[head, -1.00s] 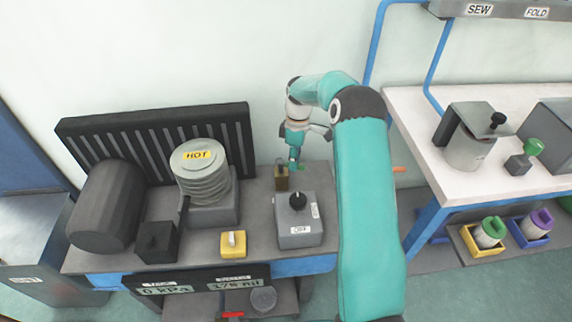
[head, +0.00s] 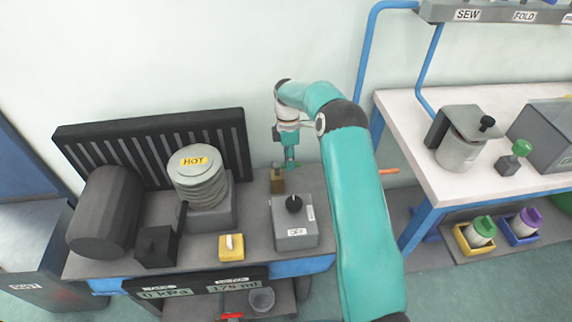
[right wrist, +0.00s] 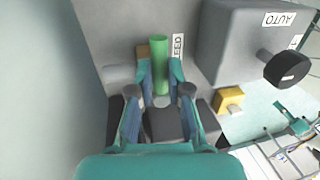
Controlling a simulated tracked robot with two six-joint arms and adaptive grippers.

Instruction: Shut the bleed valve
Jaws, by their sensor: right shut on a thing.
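The bleed valve (head: 278,181) is a small brass-coloured block at the back right of the grey bench, with a green handle. In the right wrist view the green handle (right wrist: 160,62) lies between my fingers, beside a partly hidden label ending in "EED". My right gripper (head: 291,164) reaches down at the valve from above. It is shut on the green handle, and its fingertips (right wrist: 160,75) are on either side of it. In the head view the fingers hide most of the handle. My left gripper is not in view.
A grey switch box (head: 295,226) with a black knob stands just in front of the valve. A finned pot marked HOT (head: 197,178) is to the left. A yellow block (head: 231,248) sits at the front edge. A white table (head: 430,165) stands right.

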